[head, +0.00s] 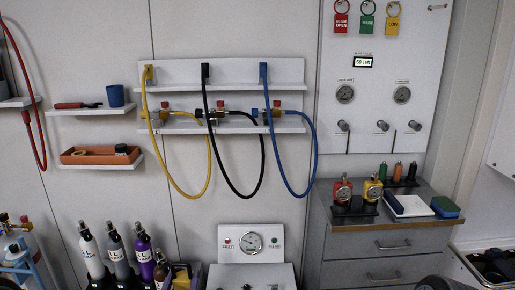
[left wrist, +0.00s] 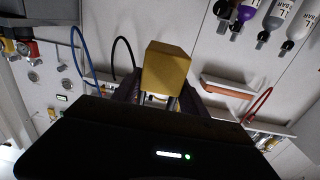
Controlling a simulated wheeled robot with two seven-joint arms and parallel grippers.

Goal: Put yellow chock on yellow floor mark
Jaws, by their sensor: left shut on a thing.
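The yellow chock (left wrist: 166,68) is a yellow block with a sloped face, in the upper middle of the left wrist view. My left gripper (left wrist: 158,98) is shut on it, with the chock standing out beyond the fingers. In the head view the chock (head: 181,276) shows small at the bottom edge, right of the purple bottle, with dark parts of my left gripper (head: 183,268) around it. The yellow floor mark is not in view, and no floor shows clearly. My right gripper is not in view.
Gas bottles (head: 118,255) stand at the lower left, close to the left gripper. A gauge box (head: 251,243) is right of it. A grey drawer cabinet (head: 370,245) stands at the right. Yellow, black and blue hoses hang from a wall rack (head: 235,72).

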